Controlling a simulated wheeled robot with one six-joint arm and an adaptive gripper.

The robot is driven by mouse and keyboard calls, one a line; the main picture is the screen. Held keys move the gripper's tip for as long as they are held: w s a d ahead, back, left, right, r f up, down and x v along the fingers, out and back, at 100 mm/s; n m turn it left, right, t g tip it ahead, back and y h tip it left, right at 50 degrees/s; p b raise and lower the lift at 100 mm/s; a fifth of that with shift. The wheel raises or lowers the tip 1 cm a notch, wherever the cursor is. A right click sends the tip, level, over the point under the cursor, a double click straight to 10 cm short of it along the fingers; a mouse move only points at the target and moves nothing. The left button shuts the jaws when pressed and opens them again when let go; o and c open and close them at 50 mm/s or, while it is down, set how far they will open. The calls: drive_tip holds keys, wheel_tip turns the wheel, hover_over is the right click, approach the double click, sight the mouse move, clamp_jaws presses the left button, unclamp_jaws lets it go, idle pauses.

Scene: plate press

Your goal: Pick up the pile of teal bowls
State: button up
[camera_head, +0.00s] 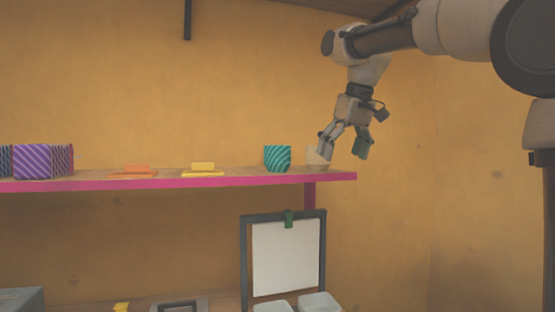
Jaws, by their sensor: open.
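A teal item with diagonal stripes (277,158), wider at the top than at the base, stands upright near the right end of the shelf. It is the only teal ware I see there; single bowls in it cannot be told apart. A cream bowl-like item (314,158) stands just to its right, partly covered by a finger. My gripper (343,151) points down at the shelf's right end, fingers spread and apart. Its left finger overlaps the cream item in the picture; whether they touch is unclear. The teal item is left of my gripper, with a gap between.
The shelf (230,181) has a pink front edge. On it are purple striped boxes (42,161) at far left, an orange piece (132,171) and a yellow piece (202,169). Below stand a framed white board (284,260) with a green clip and two pale trays (319,302).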

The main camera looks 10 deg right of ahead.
drive_tip(key=n, duration=0.2)
approach(275, 159)
drive_tip(key=w+d+f, duration=0.3)
drive_tip(key=d, duration=0.2)
drive_tip(key=shift+n+g+y, duration=0.3)
drive_tip(key=shift+n+y, duration=0.1)
drive_tip(key=w+a, duration=0.1)
drive_tip(key=a, duration=0.1)
drive_tip(key=w+a, duration=0.1)
drive_tip(key=shift+w+a+r, duration=0.2)
drive_tip(key=shift+w+a, duration=0.15)
drive_tip(key=shift+a, duration=0.05)
drive_tip(key=shift+x, duration=0.85)
drive_tip(key=x, duration=0.6)
drive_tip(key=shift+s+a, duration=0.15)
drive_tip(key=shift+a, duration=0.1)
drive_tip(key=shift+r, duration=0.1)
drive_tip(key=c, duration=1.1)
